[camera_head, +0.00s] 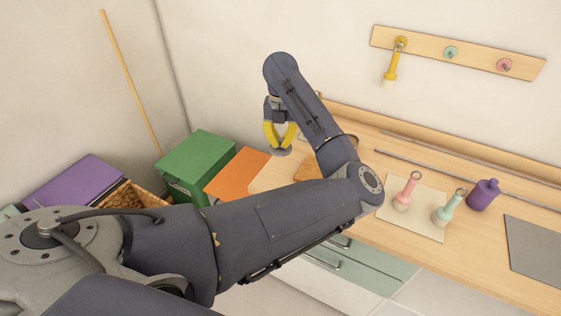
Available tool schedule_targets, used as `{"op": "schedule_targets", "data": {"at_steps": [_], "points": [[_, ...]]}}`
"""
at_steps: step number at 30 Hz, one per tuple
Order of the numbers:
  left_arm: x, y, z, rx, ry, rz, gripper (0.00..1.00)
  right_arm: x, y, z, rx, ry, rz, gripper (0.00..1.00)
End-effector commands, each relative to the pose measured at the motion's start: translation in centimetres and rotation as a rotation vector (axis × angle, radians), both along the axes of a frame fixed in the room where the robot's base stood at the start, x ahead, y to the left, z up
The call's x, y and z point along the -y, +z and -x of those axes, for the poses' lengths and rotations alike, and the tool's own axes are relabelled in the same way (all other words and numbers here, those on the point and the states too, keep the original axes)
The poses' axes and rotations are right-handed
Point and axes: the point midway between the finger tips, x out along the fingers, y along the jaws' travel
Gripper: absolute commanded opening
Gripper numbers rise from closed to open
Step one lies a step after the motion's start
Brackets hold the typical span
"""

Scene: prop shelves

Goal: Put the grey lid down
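My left gripper (280,143) hangs down with its yellow fingers near the left end of the wooden counter (400,150). Its fingertips come together at the small grey lid (281,152), which it appears to hold. The lid looks roughly level and seems to be above the counter's left end, but the gap below is hard to judge. My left arm hides part of the counter behind it. My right gripper is not in view.
Pink (405,192) and mint (448,207) bottle-like props stand on a pale mat (427,226), beside a purple bottle (483,195). A grey mat (537,247) lies at right. Green (197,160), orange (236,174) and purple (75,183) boxes stand left. A peg rack (430,50) hangs above.

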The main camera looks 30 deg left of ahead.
Motion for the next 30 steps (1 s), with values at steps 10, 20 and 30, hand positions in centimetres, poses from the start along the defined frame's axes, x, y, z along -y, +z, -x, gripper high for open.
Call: {"op": "schedule_targets", "data": {"at_steps": [10,20,30], "points": [[-0.1,-4.5,0.0,-0.001,0.001,-0.002,0.0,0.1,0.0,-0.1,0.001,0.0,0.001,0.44],[-0.1,-6.5,0.1,-0.003,0.0,-0.001,0.0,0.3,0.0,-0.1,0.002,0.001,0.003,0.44],[0.0,-8.9,0.0,0.0,0.001,0.0,0.0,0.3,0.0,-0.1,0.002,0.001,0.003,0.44]]}}
